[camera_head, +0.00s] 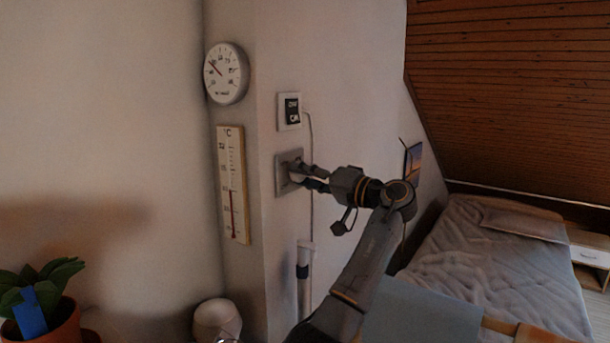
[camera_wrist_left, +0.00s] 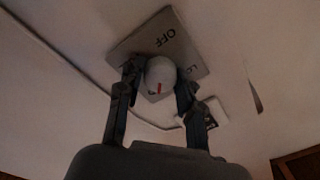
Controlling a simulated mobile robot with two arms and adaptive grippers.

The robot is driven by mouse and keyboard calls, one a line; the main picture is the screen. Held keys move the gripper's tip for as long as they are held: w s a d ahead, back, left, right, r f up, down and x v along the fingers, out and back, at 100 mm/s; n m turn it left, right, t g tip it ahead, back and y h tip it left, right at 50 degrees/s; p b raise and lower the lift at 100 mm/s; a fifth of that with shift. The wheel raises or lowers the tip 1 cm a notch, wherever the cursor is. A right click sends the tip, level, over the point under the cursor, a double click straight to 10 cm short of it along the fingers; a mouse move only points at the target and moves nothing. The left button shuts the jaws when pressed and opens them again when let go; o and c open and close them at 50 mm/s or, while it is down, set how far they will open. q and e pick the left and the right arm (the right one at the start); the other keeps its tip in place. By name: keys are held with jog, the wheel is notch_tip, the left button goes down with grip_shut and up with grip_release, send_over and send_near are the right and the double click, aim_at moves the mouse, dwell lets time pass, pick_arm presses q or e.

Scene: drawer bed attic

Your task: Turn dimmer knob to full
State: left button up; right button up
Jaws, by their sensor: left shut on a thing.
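The dimmer's square grey wall plate (camera_head: 282,174) is on the wall at the centre of the head view. My left gripper (camera_head: 303,172) reaches it from the right, and its fingers cover much of the knob. In the left wrist view, the round pale knob (camera_wrist_left: 160,73) with a red mark sits between the two fingers of my left gripper (camera_wrist_left: 158,85), which is shut on it. The plate (camera_wrist_left: 185,42) behind it reads "OFF" and a second, partly hidden label. My right gripper is not in view.
A small white thermostat-like box (camera_head: 290,111) with a cable is just above the plate. A round dial (camera_head: 227,73) and a long thermometer (camera_head: 233,184) hang to the left. A potted plant (camera_head: 42,295) stands lower left. A bed (camera_head: 490,265) is at right.

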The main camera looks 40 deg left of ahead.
pick_arm(q)
jog(key=shift+r+m+t+p, duration=0.15)
jog(key=shift+m+t+p, duration=0.1)
jog(key=shift+m+p, duration=4)
jog(key=shift+r+m+t+p, duration=0.1)
jog(key=shift+m+t+p, duration=0.15)
jog(key=shift+m+p, duration=3.95)
jog(key=m+b, duration=0.2)
jog(key=shift+f+m, duration=0.1)
jog(key=shift+m, duration=0.25)
jog(key=o, duration=1.2)
jog(key=shift+f, duration=0.1)
